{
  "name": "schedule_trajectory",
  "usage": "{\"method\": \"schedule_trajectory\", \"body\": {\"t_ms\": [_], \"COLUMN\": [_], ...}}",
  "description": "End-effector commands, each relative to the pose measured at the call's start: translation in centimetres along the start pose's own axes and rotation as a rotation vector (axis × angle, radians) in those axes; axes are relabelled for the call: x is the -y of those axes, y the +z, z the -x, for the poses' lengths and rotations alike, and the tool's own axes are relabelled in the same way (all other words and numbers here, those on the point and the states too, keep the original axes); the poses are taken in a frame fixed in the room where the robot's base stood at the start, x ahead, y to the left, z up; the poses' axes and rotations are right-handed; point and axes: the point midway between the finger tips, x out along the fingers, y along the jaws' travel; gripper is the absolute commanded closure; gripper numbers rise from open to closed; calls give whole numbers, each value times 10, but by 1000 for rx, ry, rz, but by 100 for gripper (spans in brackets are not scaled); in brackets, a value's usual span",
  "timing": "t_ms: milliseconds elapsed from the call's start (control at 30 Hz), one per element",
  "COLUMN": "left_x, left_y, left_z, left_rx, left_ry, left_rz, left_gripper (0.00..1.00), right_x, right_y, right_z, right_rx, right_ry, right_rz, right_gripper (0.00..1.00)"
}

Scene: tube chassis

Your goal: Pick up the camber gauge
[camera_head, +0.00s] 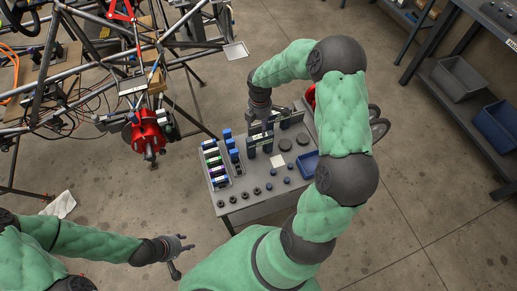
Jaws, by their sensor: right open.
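I cannot tell for sure which item is the camber gauge. Upright dark and blue devices (259,143) stand on the grey cart (234,205), and one of them may be it. My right gripper (262,120) points down over the far part of the cart, just behind these devices. It is open, and its fingertips are partly hidden. My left gripper (180,249) is low at the left front, apart from the cart. I cannot make out whether its fingers are open or shut.
The tube chassis (60,95) with a red hub (147,133) stands left of the cart. The cart also carries a rack of coloured items (216,165), round dark parts and a blue tray (304,166). Shelving with bins (495,127) stands at right. Open floor lies between.

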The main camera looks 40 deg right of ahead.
Motion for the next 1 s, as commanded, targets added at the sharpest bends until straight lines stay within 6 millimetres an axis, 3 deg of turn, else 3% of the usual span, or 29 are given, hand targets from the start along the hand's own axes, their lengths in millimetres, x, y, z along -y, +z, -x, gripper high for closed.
{"method": "schedule_trajectory", "body": {"t_ms": [67, 267, 600, 1000], "left_x": [2, 3, 10, 10], "left_y": [0, 0, -1, -2], "left_z": [-5, -8, -28, -27], "left_rx": [0, 0, -1, -1], "left_ry": [0, 0, 0, 0], "left_rz": [0, 0, 0, 0], "left_gripper": [60, 60, 60, 60], "right_x": [0, 2, 8, 7], "right_y": [0, -1, -5, -5], "right_z": [-13, -23, -67, -68], "right_rx": [0, 0, -1, -1], "right_ry": [-1, 0, -1, 1], "right_rz": [0, 1, 0, -1], "right_gripper": [34, 34, 34, 34]}}
